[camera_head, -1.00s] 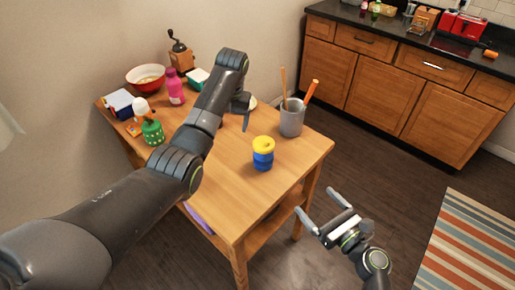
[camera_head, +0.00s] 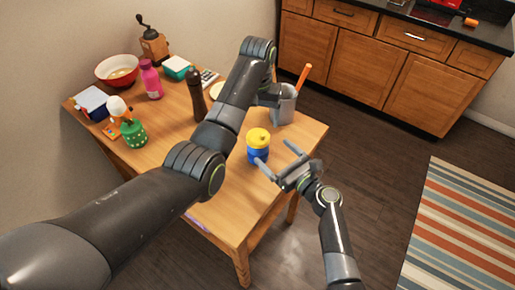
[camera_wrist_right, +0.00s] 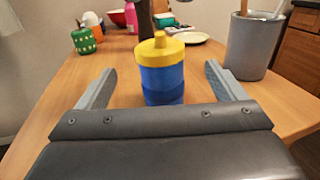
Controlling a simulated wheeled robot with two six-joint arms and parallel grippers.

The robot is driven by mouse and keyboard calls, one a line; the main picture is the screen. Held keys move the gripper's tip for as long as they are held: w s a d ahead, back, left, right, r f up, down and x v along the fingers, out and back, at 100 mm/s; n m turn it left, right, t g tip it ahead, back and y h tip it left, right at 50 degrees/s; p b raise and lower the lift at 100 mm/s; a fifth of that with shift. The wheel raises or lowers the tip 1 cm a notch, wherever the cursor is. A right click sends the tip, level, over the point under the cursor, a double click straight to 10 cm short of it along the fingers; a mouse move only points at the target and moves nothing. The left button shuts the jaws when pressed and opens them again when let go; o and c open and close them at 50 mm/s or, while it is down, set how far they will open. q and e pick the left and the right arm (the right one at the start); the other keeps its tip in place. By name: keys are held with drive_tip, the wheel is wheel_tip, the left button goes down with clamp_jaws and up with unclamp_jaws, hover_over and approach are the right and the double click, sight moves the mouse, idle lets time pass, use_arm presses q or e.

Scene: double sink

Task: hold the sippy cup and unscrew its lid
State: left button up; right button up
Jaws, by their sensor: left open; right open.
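The sippy cup (camera_head: 258,155) has a blue body and a yellow spouted lid (camera_head: 258,135). It stands upright near the table's right edge. In the right wrist view the cup (camera_wrist_right: 163,85) is straight ahead, its lid (camera_wrist_right: 160,52) on top. My right gripper (camera_head: 276,156) is open beside the cup, its fingers pointing at it. In the wrist view the fingers lie on either side of the cup, apart from it. My left gripper (camera_head: 268,96) is above the table behind the cup, near the grey holder; its fingers are partly hidden by my own arm.
The grey utensil holder (camera_head: 285,108) with an orange-handled tool stands behind the cup. A dark pepper mill (camera_head: 195,95), pink bottle (camera_head: 151,80), green shaker (camera_head: 132,133), bowl (camera_head: 117,70) and plate are farther left on the wooden table (camera_head: 240,205). The tabletop in front of the cup is clear.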

sight(258, 138)
use_arm(q)
drive_tip(key=shift+s+r, duration=0.1)
use_arm(e)
drive_tip(key=x, duration=0.7)
drive_tip(key=shift+r, duration=0.1)
drive_tip(key=shift+w+a, duration=0.5)
drive_tip(key=shift+w, duration=0.05)
drive_tip(key=c, duration=1.3)
use_arm(q)
drive_tip(key=shift+c, duration=1)
use_arm(e)
drive_tip(key=c, duration=0.5)
clamp_jaws()
use_arm(q)
drive_tip(key=m, duration=1.3)
drive_tip(key=shift+f, duration=4.05)
